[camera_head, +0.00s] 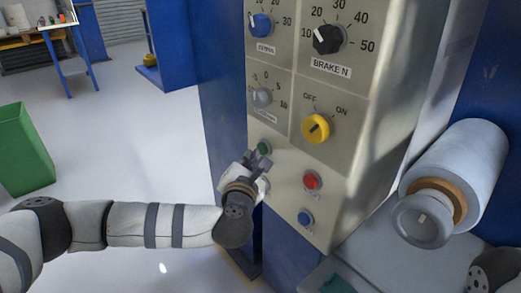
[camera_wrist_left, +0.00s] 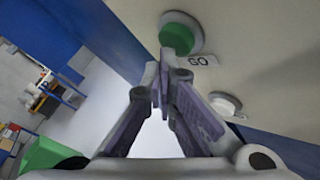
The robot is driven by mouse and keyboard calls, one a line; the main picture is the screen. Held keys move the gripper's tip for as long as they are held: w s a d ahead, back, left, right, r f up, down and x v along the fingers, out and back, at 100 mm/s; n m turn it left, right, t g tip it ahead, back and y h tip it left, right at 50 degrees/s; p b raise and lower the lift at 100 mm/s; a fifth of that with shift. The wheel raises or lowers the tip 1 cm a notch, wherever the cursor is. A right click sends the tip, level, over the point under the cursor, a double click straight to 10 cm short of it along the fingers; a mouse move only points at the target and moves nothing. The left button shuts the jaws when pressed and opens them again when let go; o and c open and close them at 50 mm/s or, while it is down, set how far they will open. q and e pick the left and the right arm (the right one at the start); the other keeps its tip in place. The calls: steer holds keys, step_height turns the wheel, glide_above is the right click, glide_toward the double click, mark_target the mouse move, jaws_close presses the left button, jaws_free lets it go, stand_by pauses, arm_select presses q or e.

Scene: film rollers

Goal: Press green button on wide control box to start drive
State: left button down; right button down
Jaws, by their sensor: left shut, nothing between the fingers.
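The wide control box (camera_head: 284,178) is a beige panel on a blue post, with dials above and buttons below. The green button (camera_head: 264,147) is at its lower left; in the left wrist view the green button (camera_wrist_left: 177,38) has a "GO" label beside it. My left gripper (camera_head: 257,158) is shut and empty, its fingertips just below the green button. In the left wrist view the fingertips (camera_wrist_left: 164,60) are close under the button; I cannot tell whether they touch it. A part of my right arm shows at the lower right, but its gripper is out of view.
A red button (camera_head: 311,180) and a blue button (camera_head: 306,218) are to the right of my left gripper. A yellow knob (camera_head: 317,128) is above them. A film roller (camera_head: 456,165) is at the right. A green bin (camera_head: 24,150) stands at the left on open floor.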

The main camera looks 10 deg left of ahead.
arm_select(q)
steer(key=shift+w+d, duration=0.25)
steer(key=shift+w, duration=0.15)
arm_select(e)
steer(key=shift+s+f, duration=0.15)
stand_by(0.4)
arm_select(q)
steer(key=shift+s+r, duration=0.1)
steer(key=shift+s+a, duration=0.55)
steer(key=shift+s, duration=0.05)
arm_select(e)
steer(key=shift+w+r, duration=0.25)
steer(key=shift+r, duration=0.1)
